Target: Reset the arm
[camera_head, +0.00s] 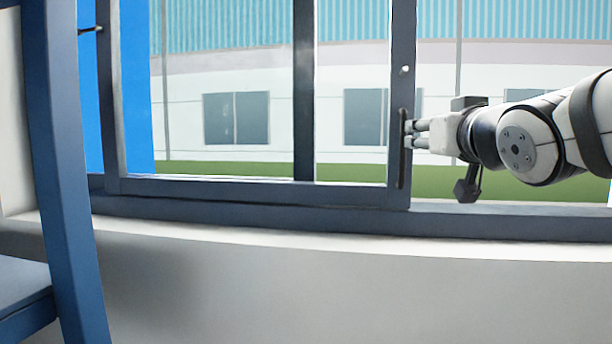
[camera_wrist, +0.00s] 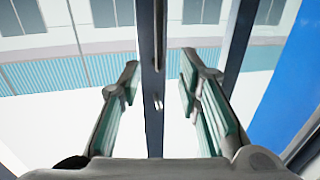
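My gripper (camera_head: 413,133) is at the right in the head view, pointing left, with its fingertips close to the dark upright handle (camera_head: 402,165) of a grey sliding window frame (camera_head: 401,60). In the wrist view my gripper (camera_wrist: 160,65) is open, its two greenish-padded fingers well apart. A dark upright bar (camera_wrist: 159,35) shows in the gap between them, with clear space on both sides. I cannot tell whether a fingertip touches the handle. Nothing is held.
A grey sill rail (camera_head: 250,207) and pale ledge run below the window. A blue post (camera_head: 65,150) stands at the left. A blue panel (camera_head: 135,85) is behind the window's left side. Outside are grass and a white building (camera_head: 300,115).

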